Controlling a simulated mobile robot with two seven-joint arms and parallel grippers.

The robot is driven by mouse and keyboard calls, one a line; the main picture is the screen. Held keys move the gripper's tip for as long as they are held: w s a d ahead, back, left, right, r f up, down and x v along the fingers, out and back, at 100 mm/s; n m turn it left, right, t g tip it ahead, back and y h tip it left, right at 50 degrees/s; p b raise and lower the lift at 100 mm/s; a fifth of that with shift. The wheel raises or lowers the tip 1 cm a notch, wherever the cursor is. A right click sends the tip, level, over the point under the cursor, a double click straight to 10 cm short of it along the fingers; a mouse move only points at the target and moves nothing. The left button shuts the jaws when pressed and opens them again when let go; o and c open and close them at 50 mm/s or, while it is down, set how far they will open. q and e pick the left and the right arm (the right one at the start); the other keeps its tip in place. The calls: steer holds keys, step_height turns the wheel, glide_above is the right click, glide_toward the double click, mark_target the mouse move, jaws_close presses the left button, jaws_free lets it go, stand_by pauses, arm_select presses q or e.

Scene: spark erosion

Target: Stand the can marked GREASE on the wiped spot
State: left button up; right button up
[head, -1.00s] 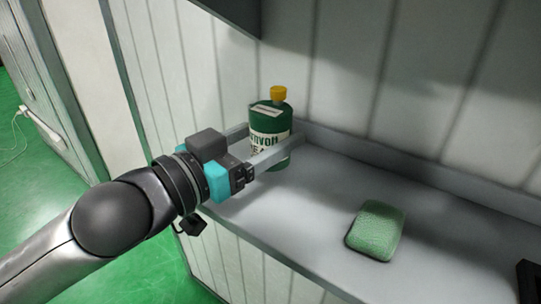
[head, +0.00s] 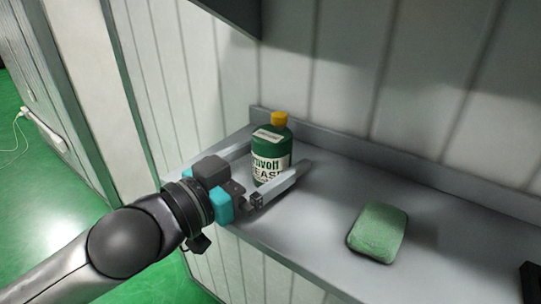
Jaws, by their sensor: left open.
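The can (head: 271,142) is a dark green bottle-like container with a yellow cap and a white label. Part of the label's lettering shows, including "EAS"; the rest is hidden. It stands upright at the left end of the grey shelf (head: 317,215), near the corner. My left gripper (head: 274,157) is open, with one finger on each side of the can. The near finger covers the lower right of the can, so its base is partly hidden. I cannot make out a wiped spot on the shelf. My right gripper is not in view.
A green sponge or pad (head: 378,233) lies on the shelf to the right of the can. A dark object (head: 530,282) is cut off at the right edge. A low ledge runs along the wall behind. The shelf between can and sponge is clear.

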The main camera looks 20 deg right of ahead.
arm_select(q)
steer(key=shift+r, duration=0.15)
steer(key=shift+s+a, duration=0.1)
steer(key=shift+a, duration=0.2)
steer(key=b+v, duration=0.1)
steer(key=v, duration=0.7)
steer(key=shift+s+a, duration=0.1)
steer(key=shift+a, duration=0.1)
steer(key=shift+s+a+r+p, duration=0.1)
steer(key=shift+s+a+p, duration=0.05)
steer(key=shift+a+p, duration=0.25)
steer(key=shift+p+v, duration=0.8)
steer(key=shift+v, duration=0.3)
